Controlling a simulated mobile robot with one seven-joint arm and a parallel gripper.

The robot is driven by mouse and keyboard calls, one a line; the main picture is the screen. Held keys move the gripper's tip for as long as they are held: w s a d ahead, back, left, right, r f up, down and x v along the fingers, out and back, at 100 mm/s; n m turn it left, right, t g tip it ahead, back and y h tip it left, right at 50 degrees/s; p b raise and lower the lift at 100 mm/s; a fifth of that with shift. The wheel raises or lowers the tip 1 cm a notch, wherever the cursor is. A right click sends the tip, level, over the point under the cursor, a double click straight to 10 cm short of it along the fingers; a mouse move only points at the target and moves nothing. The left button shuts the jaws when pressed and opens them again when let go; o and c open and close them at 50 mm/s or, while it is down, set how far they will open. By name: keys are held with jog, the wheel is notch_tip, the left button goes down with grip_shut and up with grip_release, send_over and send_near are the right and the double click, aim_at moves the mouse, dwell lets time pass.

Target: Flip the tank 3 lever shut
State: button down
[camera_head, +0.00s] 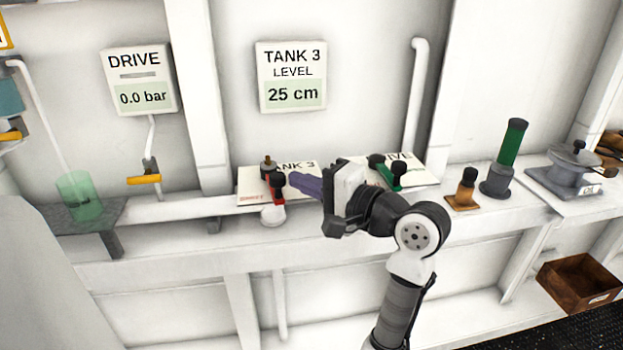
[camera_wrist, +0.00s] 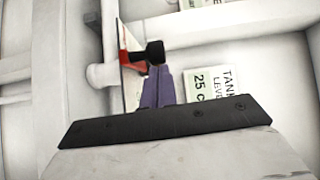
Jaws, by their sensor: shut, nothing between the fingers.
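The tank 3 lever (camera_head: 276,189) is red with a black knob, on a white plate (camera_head: 250,187) lettered with a partly hidden "TANK 3". It also shows in the wrist view, its red part (camera_wrist: 129,62) beside a black knob (camera_wrist: 154,52). My gripper (camera_head: 293,183) has purple fingers, shut and empty, pointing left at the lever. In the wrist view the fingers (camera_wrist: 158,75) end right by the black knob; I cannot tell whether they touch it. The tank 3 level sign (camera_head: 292,77) reads 25 cm.
A green lever (camera_head: 396,174) stands on a second plate behind my wrist. To the right are an orange-based black-knobbed piece (camera_head: 466,188), a green-topped cylinder (camera_head: 512,150) and a grey lidded fixture (camera_head: 570,172). A drive sign (camera_head: 139,80) reads 0.0 bar. A brown bin (camera_head: 578,283) sits low right.

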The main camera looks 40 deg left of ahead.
jog(key=shift+s+a+p, duration=0.4)
jog(key=shift+s+p, duration=0.05)
jog(key=shift+s, duration=0.3)
jog(key=shift+s+a, duration=0.15)
jog(key=shift+s, duration=0.2)
